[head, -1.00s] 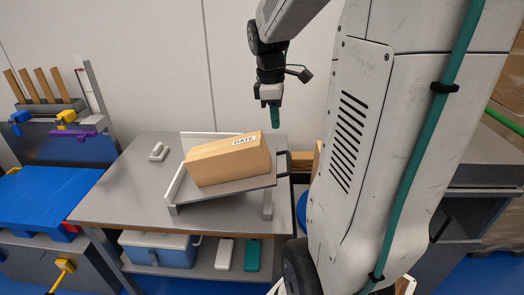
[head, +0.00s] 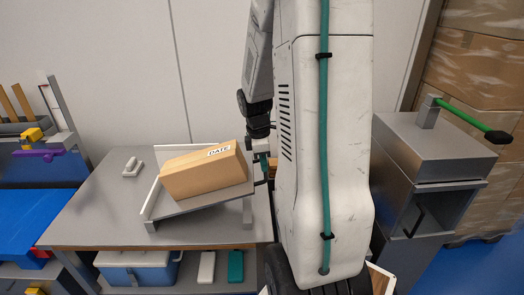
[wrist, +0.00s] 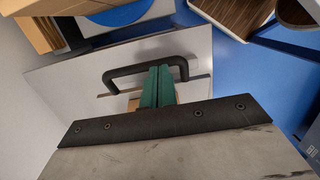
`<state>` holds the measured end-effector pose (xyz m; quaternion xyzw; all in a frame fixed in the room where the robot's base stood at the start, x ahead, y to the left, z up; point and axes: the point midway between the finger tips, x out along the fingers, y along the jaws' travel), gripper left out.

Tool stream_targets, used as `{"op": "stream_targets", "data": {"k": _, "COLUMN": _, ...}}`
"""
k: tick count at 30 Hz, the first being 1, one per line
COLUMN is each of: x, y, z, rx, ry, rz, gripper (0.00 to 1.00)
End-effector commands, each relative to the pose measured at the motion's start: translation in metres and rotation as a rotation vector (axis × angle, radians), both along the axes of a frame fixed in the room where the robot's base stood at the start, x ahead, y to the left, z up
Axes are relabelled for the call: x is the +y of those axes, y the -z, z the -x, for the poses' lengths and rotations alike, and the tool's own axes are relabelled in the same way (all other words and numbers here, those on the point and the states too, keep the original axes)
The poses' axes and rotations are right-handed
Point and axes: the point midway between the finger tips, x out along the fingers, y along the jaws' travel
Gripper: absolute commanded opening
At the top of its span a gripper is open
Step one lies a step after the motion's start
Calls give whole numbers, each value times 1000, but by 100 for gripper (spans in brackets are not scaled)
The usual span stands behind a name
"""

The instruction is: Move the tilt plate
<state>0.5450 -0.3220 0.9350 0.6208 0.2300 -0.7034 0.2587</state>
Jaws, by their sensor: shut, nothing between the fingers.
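The grey tilt plate (head: 213,201) stands sloped on the grey table, its right end higher, and carries a tan box (head: 200,176) labelled DATE. In the head view my gripper (head: 264,163) is low beside the plate's raised right end, partly hidden by my arm. In the wrist view a black bar handle (wrist: 123,76) shows against a pale grey surface. My gripper's green fingertips (wrist: 158,86) are together and overlap the handle's middle there. Whether they touch it I cannot tell. Nothing shows between them.
A small light-grey block (head: 132,168) lies on the table (head: 95,215), left of the plate. A blue cooler (head: 135,270) and white and teal slabs are on the lower shelf. A grey cabinet (head: 425,150) with a green lever stands right; a blue platform (head: 30,215) stands left.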

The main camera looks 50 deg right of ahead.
Motion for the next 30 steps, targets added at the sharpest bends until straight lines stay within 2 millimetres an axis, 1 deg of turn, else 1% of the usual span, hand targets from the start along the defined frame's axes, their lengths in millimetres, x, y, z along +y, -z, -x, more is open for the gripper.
{"op": "stream_targets", "data": {"k": 1, "x": 0, "y": 4, "z": 1, "rx": 2, "ry": 0, "rz": -1, "gripper": 0}}
{"op": "stream_targets", "data": {"k": 4, "x": -1, "y": 9, "z": 1, "rx": 1, "ry": 0, "rz": 0, "gripper": 0}}
{"op": "stream_targets", "data": {"k": 14, "x": -1, "y": 10, "z": 1, "rx": 0, "ry": 0, "rz": 0, "gripper": 0}}
{"op": "stream_targets", "data": {"k": 17, "x": -2, "y": 15, "z": 2, "rx": -7, "ry": 3, "rz": -11, "gripper": 0}}
{"op": "stream_targets", "data": {"k": 20, "x": -5, "y": 33, "z": 5, "rx": -36, "ry": 3, "rz": -44, "gripper": 0}}
{"op": "stream_targets", "data": {"k": 23, "x": -10, "y": 60, "z": 9, "rx": -74, "ry": 4, "rz": -76, "gripper": 0}}
{"op": "stream_targets", "data": {"k": 24, "x": -12, "y": 72, "z": 11, "rx": -81, "ry": 3, "rz": -79, "gripper": 0}}
{"op": "stream_targets", "data": {"k": 27, "x": -17, "y": 99, "z": 15, "rx": -81, "ry": 1, "rz": -79, "gripper": 0}}
{"op": "stream_targets", "data": {"k": 30, "x": -21, "y": 121, "z": 19, "rx": -82, "ry": 3, "rz": -78, "gripper": 0}}
